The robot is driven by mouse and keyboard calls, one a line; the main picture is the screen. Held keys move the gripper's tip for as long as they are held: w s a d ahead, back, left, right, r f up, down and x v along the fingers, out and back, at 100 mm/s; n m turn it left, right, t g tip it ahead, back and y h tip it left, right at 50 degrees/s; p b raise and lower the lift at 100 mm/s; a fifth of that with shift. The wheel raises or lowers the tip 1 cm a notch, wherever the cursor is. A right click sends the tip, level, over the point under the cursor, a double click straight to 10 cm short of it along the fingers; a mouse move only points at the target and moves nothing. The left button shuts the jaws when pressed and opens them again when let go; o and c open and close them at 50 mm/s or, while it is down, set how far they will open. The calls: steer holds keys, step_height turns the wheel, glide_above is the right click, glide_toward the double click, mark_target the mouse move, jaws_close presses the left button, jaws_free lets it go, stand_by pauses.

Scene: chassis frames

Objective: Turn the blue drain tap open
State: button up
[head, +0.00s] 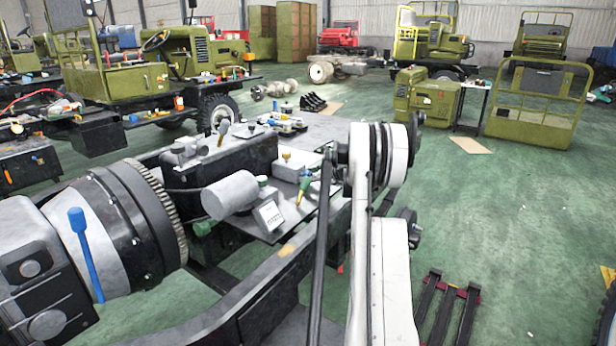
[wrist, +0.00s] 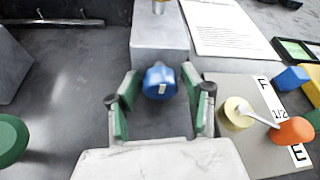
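In the wrist view a blue tap handle (wrist: 159,82) stands at the near end of a grey block, below a brass-coloured fitting (wrist: 160,7). My gripper (wrist: 159,92) shows in the same view, its two green-padded fingers spread left and right of the blue handle. The fingers look apart, with the handle's near end between them. A narrow gap shows on the left; on the right I cannot tell whether the finger touches. In the head view my gripper and this handle cannot be made out behind my white arm.
In the wrist view a gauge strip marked F, 1/2 and E (wrist: 270,97), a cream knob with an orange-tipped lever (wrist: 238,113) and a blue block (wrist: 291,79) lie right. A green knob (wrist: 8,140) is left. In the head view a long blue lever (head: 86,255) stands near left.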

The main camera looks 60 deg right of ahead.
steer(key=shift+o, duration=0.4)
steer(key=shift+s, duration=0.1)
steer(key=v, duration=1.1)
steer(key=shift+s+r, duration=0.15)
steer(key=shift+s, duration=0.2)
